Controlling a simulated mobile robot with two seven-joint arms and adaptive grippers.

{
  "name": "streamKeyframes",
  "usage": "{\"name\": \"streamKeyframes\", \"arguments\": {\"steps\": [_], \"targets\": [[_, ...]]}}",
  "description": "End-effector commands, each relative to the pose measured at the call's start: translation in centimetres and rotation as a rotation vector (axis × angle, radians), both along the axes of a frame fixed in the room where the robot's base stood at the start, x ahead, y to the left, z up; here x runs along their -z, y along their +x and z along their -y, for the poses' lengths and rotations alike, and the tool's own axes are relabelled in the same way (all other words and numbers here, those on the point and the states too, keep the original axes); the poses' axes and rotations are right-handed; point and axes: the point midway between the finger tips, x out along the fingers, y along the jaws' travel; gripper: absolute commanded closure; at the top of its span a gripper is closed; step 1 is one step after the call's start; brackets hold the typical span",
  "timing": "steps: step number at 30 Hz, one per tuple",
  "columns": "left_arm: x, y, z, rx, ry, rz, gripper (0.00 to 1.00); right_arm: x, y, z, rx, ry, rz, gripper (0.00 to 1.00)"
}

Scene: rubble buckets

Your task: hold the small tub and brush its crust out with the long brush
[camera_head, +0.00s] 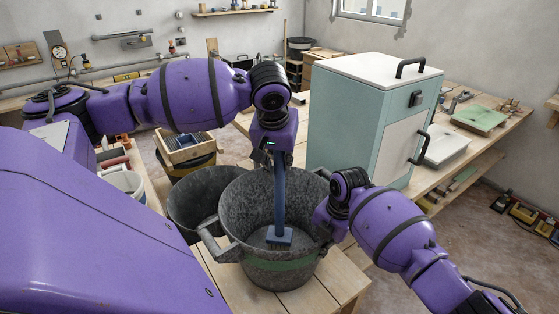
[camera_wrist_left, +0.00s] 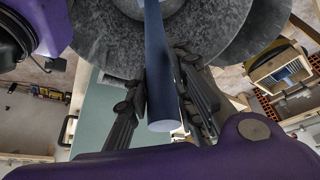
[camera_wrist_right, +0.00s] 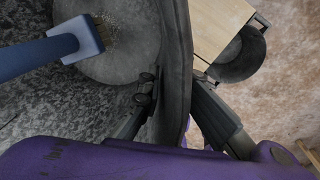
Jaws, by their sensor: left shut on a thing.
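The grey mottled tub (camera_head: 240,200) with a green band stands upright on the wooden bench. The long blue brush (camera_head: 280,190) stands in it nearly upright, its square head (camera_head: 278,236) low inside near the floor. Its bristles show in the right wrist view, beside the head (camera_wrist_right: 80,40). My left gripper (camera_wrist_left: 163,95) is shut on the brush handle, above the tub. My right gripper (camera_wrist_right: 173,78) is at the tub's right rim, one finger inside the wall and one outside. Whether both fingers press on the wall is unclear. I cannot make out the crust clearly.
A second dark tub (camera_head: 190,200) stands close behind on the left. A wooden box (camera_head: 185,150) sits farther back. A pale green cabinet (camera_head: 345,125) stands on the bench to the right, behind my right arm. Bare bench (camera_head: 335,280) lies at front right.

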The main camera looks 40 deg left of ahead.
Motion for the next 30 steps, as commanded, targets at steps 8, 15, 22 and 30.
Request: {"name": "streamKeyframes", "arguments": {"steps": [8,15,22,30], "targets": [[-0.1,0.0,0.0,0.0,0.0,0.002,1.0,-0.1,0.0,-0.1,0.0,0.001,0.001,1.0],[0.6,0.0,0.0,0.0,0.0,0.001,1.0,-0.1,0.0,-0.1,-0.001,0.001,0.001,1.0],[1.9,0.0,0.0,0.0,0.0,0.001,1.0,-0.1,0.0,-0.1,0.0,0.001,0.001,1.0],[1.9,0.0,0.0,0.0,0.0,0.001,0.89,-0.1,0.0,-0.1,0.0,0.001,0.001,1.0]]}}
